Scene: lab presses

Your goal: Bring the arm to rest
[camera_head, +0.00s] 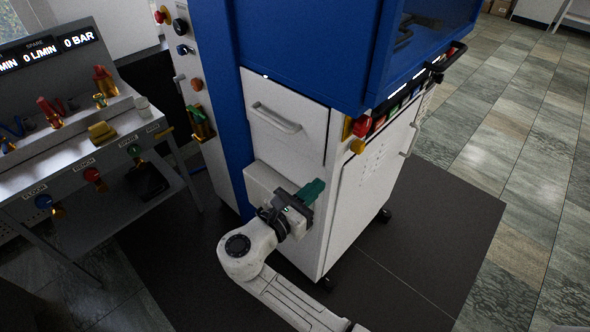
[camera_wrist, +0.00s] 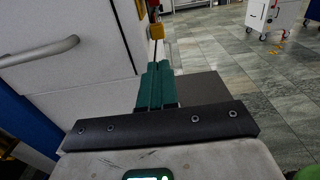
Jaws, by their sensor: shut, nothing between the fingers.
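My gripper (camera_head: 311,191) is at the lower front of the blue and white press cabinet (camera_head: 285,145), close to its white side. Its green fingers are shut together with nothing between them. In the wrist view the green fingers of my gripper (camera_wrist: 157,88) point ahead beside the white cabinet panel (camera_wrist: 75,75). My white arm reaches up to it from the bottom of the head view. I cannot tell whether the gripper touches the cabinet.
A grey bench (camera_head: 110,155) with valves and readouts stands at the left. The cabinet has a handle (camera_head: 275,118), a red button (camera_head: 362,126) and a yellow knob (camera_head: 357,147). A white wheeled cart (camera_wrist: 272,15) stands far off. Tiled floor (camera_head: 535,150) at the right is clear.

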